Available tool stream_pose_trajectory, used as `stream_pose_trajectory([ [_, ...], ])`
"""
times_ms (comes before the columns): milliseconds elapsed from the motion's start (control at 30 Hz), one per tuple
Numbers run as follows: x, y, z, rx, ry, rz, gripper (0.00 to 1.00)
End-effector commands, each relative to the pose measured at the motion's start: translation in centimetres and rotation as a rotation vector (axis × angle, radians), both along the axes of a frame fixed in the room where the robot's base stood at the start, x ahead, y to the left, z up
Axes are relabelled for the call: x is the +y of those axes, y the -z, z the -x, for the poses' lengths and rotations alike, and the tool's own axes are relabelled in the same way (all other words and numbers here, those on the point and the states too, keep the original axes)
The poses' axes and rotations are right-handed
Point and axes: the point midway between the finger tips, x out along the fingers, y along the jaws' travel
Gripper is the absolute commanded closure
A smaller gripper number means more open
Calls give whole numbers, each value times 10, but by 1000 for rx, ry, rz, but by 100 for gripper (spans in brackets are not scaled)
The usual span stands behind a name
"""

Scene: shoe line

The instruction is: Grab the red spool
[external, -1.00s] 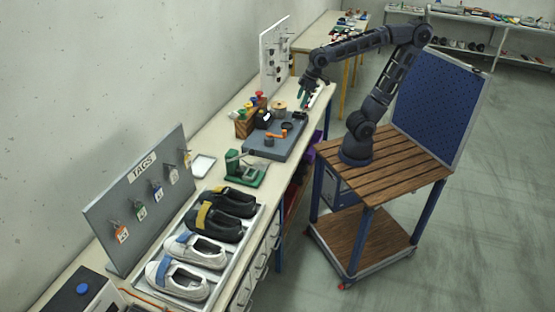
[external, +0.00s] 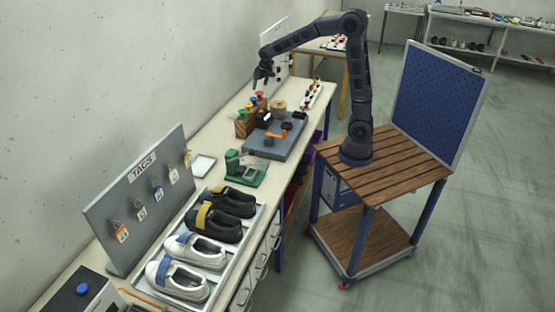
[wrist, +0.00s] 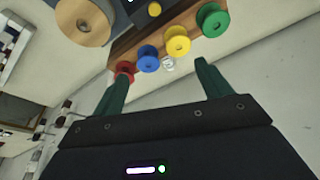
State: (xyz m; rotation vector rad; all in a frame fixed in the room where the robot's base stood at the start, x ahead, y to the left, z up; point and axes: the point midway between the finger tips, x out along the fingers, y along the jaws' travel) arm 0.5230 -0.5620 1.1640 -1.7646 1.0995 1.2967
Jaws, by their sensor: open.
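The red spool (wrist: 124,68) is at the end of a row of spools on a wooden rack (wrist: 125,44). In the wrist view its lower part is hidden by the left finger of my gripper (wrist: 161,70). In the external view the red spool (external: 259,94) is at the far end of the rack (external: 243,128). My gripper (external: 259,82) is just above it, pointing down. The fingers are open, with no spool held between them. The blue spool (wrist: 148,61), yellow spool (wrist: 177,42) and green spool (wrist: 212,21) stand beside the red one.
A white board (external: 270,62) stands behind my gripper. A small whitish item (wrist: 168,64) is near the blue spool. The wall is close on the left.

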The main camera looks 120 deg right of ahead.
Motion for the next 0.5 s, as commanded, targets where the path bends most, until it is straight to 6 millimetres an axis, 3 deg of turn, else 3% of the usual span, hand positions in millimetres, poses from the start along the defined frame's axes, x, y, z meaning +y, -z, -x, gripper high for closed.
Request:
stream_pose_trajectory([
  [33,-24,11,9,9,43,-2,23],
  [200,-85,38,35,27,157,1,23],
  [333,-113,52,50,36,208,3,23],
  [500,-126,60,58,40,233,4,23],
])
